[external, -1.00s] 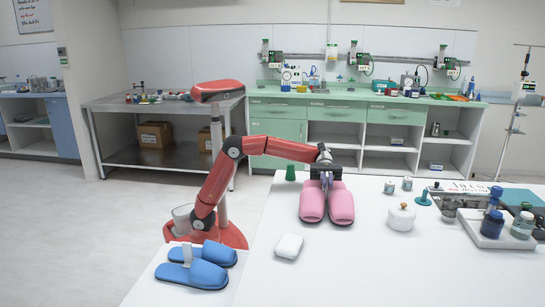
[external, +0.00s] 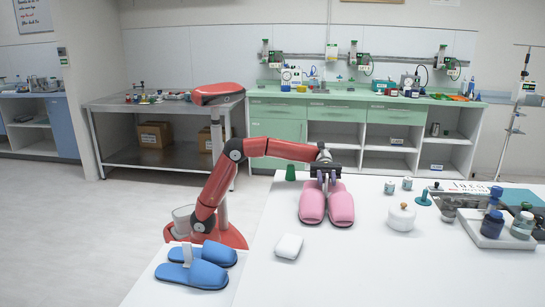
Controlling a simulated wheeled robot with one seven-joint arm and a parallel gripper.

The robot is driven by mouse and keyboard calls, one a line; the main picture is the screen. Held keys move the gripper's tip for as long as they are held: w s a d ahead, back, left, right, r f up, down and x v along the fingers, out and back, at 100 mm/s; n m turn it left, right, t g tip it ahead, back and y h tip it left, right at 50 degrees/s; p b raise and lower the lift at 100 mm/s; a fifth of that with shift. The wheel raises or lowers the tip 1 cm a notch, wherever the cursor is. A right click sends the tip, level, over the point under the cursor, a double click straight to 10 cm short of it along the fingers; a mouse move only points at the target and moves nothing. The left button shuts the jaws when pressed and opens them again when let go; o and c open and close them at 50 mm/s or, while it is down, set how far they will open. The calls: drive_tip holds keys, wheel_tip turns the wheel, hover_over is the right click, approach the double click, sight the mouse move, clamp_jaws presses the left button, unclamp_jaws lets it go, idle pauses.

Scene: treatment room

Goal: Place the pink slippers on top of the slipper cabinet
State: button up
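The pair of pink slippers, left one (external: 312,207) and right one (external: 341,208), lies side by side on the white table, toes toward the camera. My gripper (external: 326,184) points down at their far, heel end, with its fingers between or just above the two slippers. The fingers are small and partly merge with a pale piece there, so I cannot tell whether they are open or shut on it. A pair of blue slippers (external: 198,272) lies on a lower white top (external: 165,292) at the front left, which may be the slipper cabinet.
On the white table (external: 330,275) stand a white block (external: 289,246), a white lidded pot (external: 401,217), a green cup (external: 291,173) and, at right, a tray of bottles (external: 490,236). The lower top has bare room in front of the blue slippers.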

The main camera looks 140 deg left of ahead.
drive_tip(key=v, duration=0.4)
drive_tip(key=shift+s+f, duration=0.2)
drive_tip(key=shift+s, duration=0.05)
drive_tip(key=shift+o, duration=0.8)
drive_tip(key=shift+s+a, duration=0.2)
drive_tip(key=shift+s, duration=0.05)
drive_tip(key=o, duration=0.4)
drive_tip(key=shift+s+a, duration=0.1)
